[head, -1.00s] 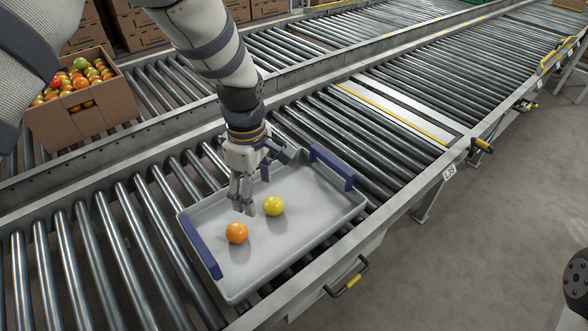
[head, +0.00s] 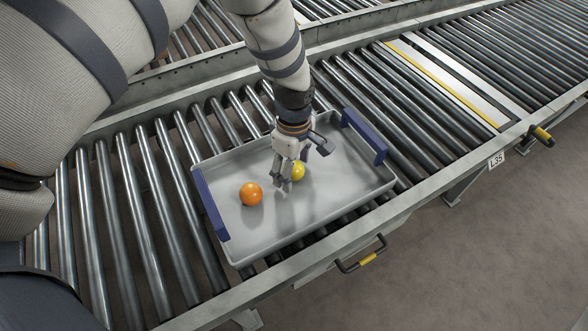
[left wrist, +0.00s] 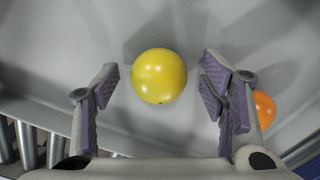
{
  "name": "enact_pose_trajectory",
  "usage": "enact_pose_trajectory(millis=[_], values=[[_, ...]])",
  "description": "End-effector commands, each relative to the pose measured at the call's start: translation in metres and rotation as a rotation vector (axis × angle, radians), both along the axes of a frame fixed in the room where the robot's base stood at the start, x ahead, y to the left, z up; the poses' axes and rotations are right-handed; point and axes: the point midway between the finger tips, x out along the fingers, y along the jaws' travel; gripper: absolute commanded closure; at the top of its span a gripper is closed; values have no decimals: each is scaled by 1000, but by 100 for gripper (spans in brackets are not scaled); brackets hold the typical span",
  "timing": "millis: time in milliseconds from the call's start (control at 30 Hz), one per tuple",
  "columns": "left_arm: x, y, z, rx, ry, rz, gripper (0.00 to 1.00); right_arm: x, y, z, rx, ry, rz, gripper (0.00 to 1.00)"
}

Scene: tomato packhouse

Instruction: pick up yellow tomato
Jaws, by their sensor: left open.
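A yellow tomato (head: 298,171) lies in a grey tray (head: 330,208) with blue handles. In the head view my left gripper (head: 283,180) is over the tray and partly covers the tomato. In the left wrist view the yellow tomato (left wrist: 159,76) sits ahead of the open fingers (left wrist: 157,95), roughly midway between them, with a gap on each side. Nothing is held. An orange tomato (head: 251,194) lies in the tray to the left; in the wrist view it shows partly behind the right finger (left wrist: 264,109). My right gripper is not in view.
The tray rests on a roller conveyor (head: 140,200) with a metal side rail. The right part of the tray is clear.

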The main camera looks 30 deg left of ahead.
Motion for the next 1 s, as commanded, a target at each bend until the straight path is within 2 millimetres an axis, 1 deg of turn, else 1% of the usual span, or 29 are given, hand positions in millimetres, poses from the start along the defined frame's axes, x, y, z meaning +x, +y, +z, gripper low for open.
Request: enact_pose_trajectory(millis=[133, 167, 200, 267, 300, 333, 667, 767, 867, 900, 967, 1000], values=[[1, 0, 1, 0, -2, 0, 34, 0, 0, 0, 0, -1, 0, 60], [1, 0, 1, 0, -2, 0, 37, 0, 0, 0, 0, -1, 0, 60], [1, 0, 1, 0, -2, 0, 46, 0, 0, 0, 0, -1, 0, 60], [1, 0, 1, 0, -2, 0, 59, 0, 0, 0, 0, -1, 0, 60], [1, 0, 1, 0, -2, 1, 68, 0, 0, 0, 0, -1, 0, 60], [1, 0, 1, 0, -2, 1, 72, 0, 0, 0, 0, -1, 0, 60], [1, 0, 2, 0, -2, 1, 72, 0, 0, 1, 0, -1, 0, 60], [1, 0, 9, 0, -4, 1, 72, 1, 0, 2, 0, -4, 0, 60], [2, 0, 24, 1, -6, 1, 72, 3, 0, 5, 1, -10, 0, 60], [3, 0, 34, 1, -8, 1, 72, 5, 0, 7, 0, -14, 0, 60], [-7, -3, 50, 0, -7, -1, 72, 8, 0, 12, 0, -26, -1, 60], [-16, -5, 62, 2, -7, -1, 72, 12, 0, 16, 0, -36, -1, 60]])
